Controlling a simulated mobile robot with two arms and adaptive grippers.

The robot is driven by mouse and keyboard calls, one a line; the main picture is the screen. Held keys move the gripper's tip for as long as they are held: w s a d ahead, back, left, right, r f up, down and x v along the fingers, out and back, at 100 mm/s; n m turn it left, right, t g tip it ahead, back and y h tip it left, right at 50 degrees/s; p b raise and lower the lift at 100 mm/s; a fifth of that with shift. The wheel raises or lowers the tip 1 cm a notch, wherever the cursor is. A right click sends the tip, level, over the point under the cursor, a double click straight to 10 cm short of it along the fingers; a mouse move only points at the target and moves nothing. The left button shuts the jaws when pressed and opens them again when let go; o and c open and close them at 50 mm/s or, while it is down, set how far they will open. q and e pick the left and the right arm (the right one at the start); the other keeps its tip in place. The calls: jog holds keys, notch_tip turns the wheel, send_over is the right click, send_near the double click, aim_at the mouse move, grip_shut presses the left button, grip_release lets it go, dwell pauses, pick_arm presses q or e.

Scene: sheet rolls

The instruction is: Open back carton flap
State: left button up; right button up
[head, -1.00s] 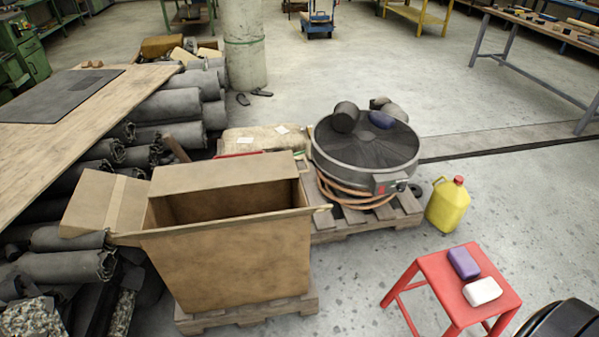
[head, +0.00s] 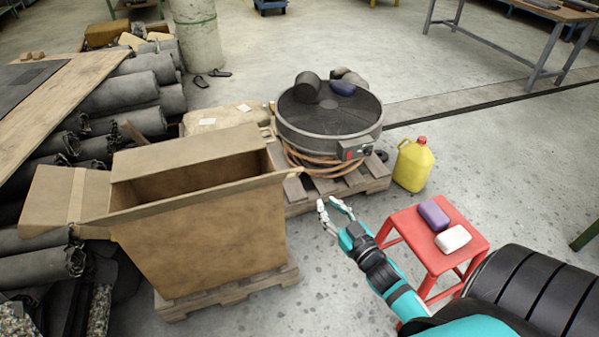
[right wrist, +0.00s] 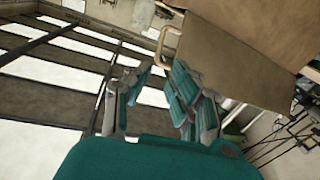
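The open-topped brown carton (head: 205,235) stands on a small pallet, left of centre in the head view. Its back flap (head: 190,152) is a broad panel along the far side, above the dark opening; its exact angle is hard to tell. The left flap (head: 65,197) is folded outward to the left. My right gripper (head: 329,204) is open and empty, to the right of the carton and apart from it. In the right wrist view the fingers (right wrist: 158,82) are spread, with a brown panel (right wrist: 235,50) beyond them. My left gripper is not in view.
A red stool (head: 455,260) with purple and white blocks stands beside my right arm. A yellow jerrycan (head: 413,165) and a round dark drum (head: 330,118) on a pallet stand behind. Dark rolls (head: 120,95) crowd the left. Floor between carton and stool is clear.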

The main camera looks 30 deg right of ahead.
aim_at(300, 171)
jog(key=w, duration=1)
jog(key=w+d, duration=0.1)
jog(key=w, duration=0.4)
jog(key=shift+w, duration=0.15)
grip_shut()
jog(key=shift+d, duration=0.1)
